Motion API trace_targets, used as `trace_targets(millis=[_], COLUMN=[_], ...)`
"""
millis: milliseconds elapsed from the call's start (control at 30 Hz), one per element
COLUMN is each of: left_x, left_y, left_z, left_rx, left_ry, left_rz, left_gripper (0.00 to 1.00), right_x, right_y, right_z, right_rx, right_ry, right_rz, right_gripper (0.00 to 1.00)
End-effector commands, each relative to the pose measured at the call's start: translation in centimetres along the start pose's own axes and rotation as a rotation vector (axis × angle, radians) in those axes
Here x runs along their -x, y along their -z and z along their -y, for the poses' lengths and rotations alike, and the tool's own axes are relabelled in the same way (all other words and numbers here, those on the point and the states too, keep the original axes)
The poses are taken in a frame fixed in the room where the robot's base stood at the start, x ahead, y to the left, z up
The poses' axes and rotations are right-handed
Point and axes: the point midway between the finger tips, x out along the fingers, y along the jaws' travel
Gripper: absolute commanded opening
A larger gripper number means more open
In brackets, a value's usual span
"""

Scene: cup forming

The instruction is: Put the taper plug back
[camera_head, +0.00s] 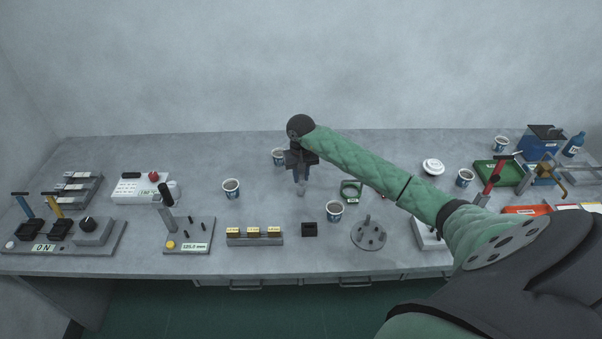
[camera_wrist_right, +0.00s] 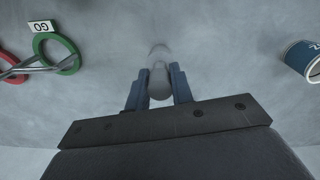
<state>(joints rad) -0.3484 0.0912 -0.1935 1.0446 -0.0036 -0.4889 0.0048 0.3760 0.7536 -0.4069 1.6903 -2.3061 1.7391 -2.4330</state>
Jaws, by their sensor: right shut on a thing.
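My right gripper (camera_head: 302,176) is above the middle of the table, pointing down. In the right wrist view, its two blue-grey fingers (camera_wrist_right: 159,88) are shut on a smooth grey rounded piece, which I take to be the taper plug (camera_wrist_right: 159,62). The plug sticks out beyond the fingertips. In the head view the plug (camera_head: 301,189) shows faintly below the fingers; I cannot tell whether it touches the table. A small black block (camera_head: 309,229) stands on the table in front of the gripper; its top is hard to make out. My left gripper is not in view.
A green ring gauge (camera_head: 351,190) lies right of the gripper; the wrist view shows its GO label (camera_wrist_right: 43,27) and a red ring (camera_wrist_right: 8,66). Paper cups (camera_head: 335,211) stand around.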

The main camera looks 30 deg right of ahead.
Motion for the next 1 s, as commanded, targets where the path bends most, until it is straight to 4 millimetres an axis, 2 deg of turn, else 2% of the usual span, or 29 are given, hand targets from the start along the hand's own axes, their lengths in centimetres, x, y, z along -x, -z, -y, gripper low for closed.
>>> trace_targets(millis=[200, 667, 700, 800, 1000], left_x=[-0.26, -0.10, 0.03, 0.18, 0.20], left_y=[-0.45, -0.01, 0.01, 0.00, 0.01], left_z=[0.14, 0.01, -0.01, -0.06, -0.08], left_rx=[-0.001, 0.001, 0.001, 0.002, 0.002], left_ry=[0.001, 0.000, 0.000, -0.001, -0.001], left_rz=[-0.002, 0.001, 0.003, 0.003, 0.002], left_gripper=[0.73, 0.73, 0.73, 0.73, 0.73], right_x=[-0.50, -0.73, -0.72, -0.71, -0.73], right_y=[-0.02, 0.02, 0.00, 0.00, -0.01], right_z=[-0.02, -0.04, -0.03, -0.02, -0.02], right_rx=[0.000, 0.000, 0.000, 0.000, 0.000], right_ry=[0.000, 0.000, 0.000, 0.000, 0.000], right_rz=[-0.001, -0.001, -0.001, -0.001, 0.000], right_gripper=[0.00, 0.00, 0.27, 0.45, 0.45])
